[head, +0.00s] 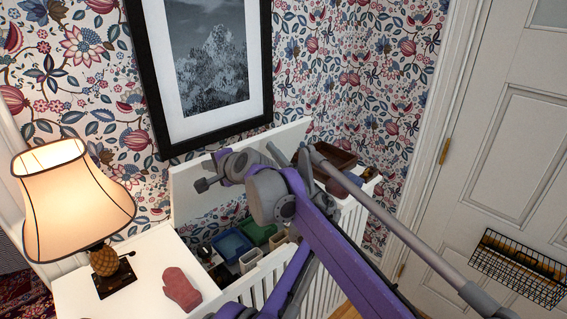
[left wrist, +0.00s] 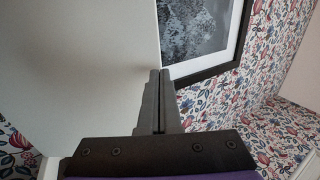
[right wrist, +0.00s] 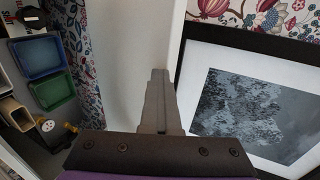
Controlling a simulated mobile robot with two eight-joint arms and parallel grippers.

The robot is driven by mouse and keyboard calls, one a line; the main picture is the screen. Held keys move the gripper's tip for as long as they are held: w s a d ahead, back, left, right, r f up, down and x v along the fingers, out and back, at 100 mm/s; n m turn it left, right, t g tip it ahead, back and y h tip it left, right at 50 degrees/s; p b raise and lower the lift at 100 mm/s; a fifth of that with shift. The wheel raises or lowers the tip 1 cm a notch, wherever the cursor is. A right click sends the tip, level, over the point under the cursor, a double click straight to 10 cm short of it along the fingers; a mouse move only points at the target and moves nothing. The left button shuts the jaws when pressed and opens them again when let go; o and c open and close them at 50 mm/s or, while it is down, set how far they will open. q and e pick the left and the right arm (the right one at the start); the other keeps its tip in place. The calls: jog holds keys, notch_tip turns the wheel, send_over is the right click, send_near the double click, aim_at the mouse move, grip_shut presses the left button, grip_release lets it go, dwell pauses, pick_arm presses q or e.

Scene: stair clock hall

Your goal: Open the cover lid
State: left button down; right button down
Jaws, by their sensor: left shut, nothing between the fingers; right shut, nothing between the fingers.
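The cover lid (head: 188,190) is a white panel standing raised at the back of a white slatted chest, in front of the papered wall. It also shows as a pale panel in the left wrist view (left wrist: 80,65) and the right wrist view (right wrist: 130,45). My left gripper (left wrist: 160,72) is shut and empty, its tips at the lid's edge in the picture. My right gripper (right wrist: 160,75) is shut and empty, its tips over the lid's face near its edge. I cannot tell whether either touches. My arms hide part of the lid in the head view.
The open chest holds a blue tray (head: 231,246), a green tray (head: 256,232) and small containers. A lit lamp (head: 75,200) and a red mitt (head: 181,288) stand left on a white top. A framed picture (head: 205,65) hangs behind; a door (head: 510,130) is right.

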aim_at(264, 138)
pick_arm(q)
jog(key=shift+w+a+r, duration=0.25)
jog(key=shift+w+a, duration=0.1)
jog(key=shift+w, duration=0.1)
jog(key=shift+w, duration=0.1)
jog(key=shift+w+a+r, duration=0.4)
jog(key=shift+w+r, duration=0.05)
jog(key=shift+w+a, duration=0.15)
jog(key=shift+w, duration=0.1)
pick_arm(e)
jog(key=shift+w+f, duration=0.1)
pick_arm(q)
jog(key=shift+r, duration=0.1)
pick_arm(e)
jog(key=c, duration=0.7)
grip_release()
